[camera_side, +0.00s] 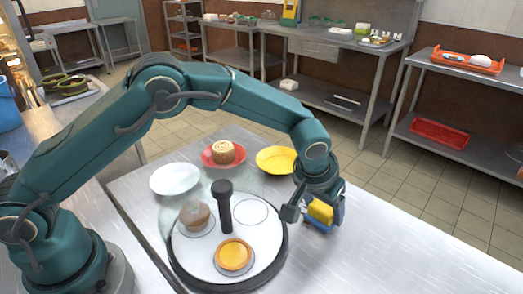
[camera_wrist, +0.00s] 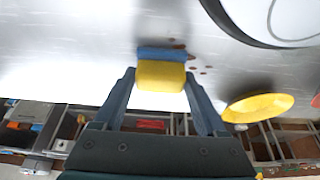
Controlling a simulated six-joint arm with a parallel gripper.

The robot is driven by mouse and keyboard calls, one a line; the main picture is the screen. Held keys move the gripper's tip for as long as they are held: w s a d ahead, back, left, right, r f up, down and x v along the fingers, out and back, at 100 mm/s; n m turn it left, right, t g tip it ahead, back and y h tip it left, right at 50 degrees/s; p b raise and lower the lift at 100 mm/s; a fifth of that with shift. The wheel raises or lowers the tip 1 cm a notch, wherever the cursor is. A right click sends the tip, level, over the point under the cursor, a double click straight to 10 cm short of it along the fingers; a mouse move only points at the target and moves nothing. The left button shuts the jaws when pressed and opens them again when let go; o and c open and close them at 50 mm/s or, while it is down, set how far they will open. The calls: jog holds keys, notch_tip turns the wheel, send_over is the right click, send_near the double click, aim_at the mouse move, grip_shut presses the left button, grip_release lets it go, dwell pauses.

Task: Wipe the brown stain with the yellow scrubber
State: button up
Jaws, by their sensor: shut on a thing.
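My gripper (camera_side: 318,212) is shut on the yellow scrubber (camera_side: 320,211), low over the steel table right of the round tray. In the wrist view the scrubber (camera_wrist: 160,75) sits between my two fingers, with its blue pad side facing the table. The brown stain (camera_wrist: 178,45) shows there as small dark spots on the table, beside and just beyond the scrubber's blue edge. Part of the stain may be hidden under the scrubber. I cannot tell whether the pad touches the table. In the side view the stain is not visible.
The black-rimmed round tray (camera_side: 272,262) with a dark upright handle (camera_side: 225,208), a tart (camera_side: 234,254) and a bun (camera_side: 195,215) stands close left. Behind are a white plate (camera_side: 175,179), a red plate (camera_side: 208,160) with a roll and a yellow plate (camera_side: 277,160). Table right is clear.

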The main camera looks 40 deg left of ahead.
jog(key=shift+a+f, duration=0.15)
jog(key=shift+a, duration=3.7)
jog(key=shift+s+d, duration=0.1)
jog(key=shift+d, duration=4.95)
jog(key=shift+s, duration=0.3)
jog(key=shift+s+a+f, duration=0.1)
jog(key=shift+a, duration=3.45)
jog(key=shift+s+a, duration=0.1)
jog(key=shift+a, duration=1.45)
jog(key=shift+d+r, duration=0.2)
jog(key=shift+d, duration=0.05)
jog(key=shift+w+d, duration=0.15)
jog(key=shift+d, duration=0.65)
jog(key=shift+w+d, duration=0.1)
jog(key=shift+d, duration=0.65)
jog(key=shift+s+d+f, duration=0.1)
jog(key=shift+d, duration=1.6)
jog(key=shift+s+d+f, duration=0.1)
jog(key=shift+d, duration=1.6)
